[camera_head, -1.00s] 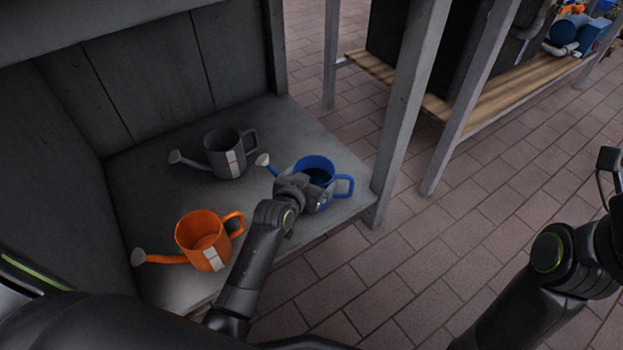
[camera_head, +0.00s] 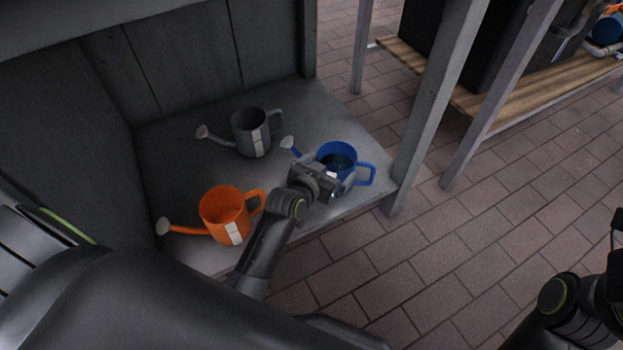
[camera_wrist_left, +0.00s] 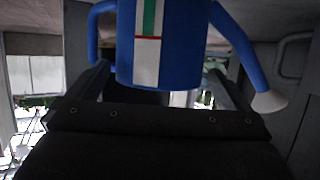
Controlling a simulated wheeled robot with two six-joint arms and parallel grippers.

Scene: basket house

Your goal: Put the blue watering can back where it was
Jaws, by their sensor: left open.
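The blue watering can (camera_head: 338,153) stands upright on the grey shelf (camera_head: 313,122), near its right front corner. Its spout points left and its handle right. My left gripper (camera_head: 325,182) is at the front of the can, low on its body, and is open. In the left wrist view the blue can (camera_wrist_left: 185,45), with a white, green and red label, lies between the two spread fingers (camera_wrist_left: 163,84). Whether either finger touches it cannot be told. My right arm shows at the right edge, with its gripper out of view.
An orange watering can (camera_head: 222,207) stands at the shelf's front left, close to my left forearm. A grey watering can (camera_head: 250,133) stands behind. A grey post (camera_head: 432,100) rises just right of the shelf. Brick floor (camera_head: 450,240) lies open to the right.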

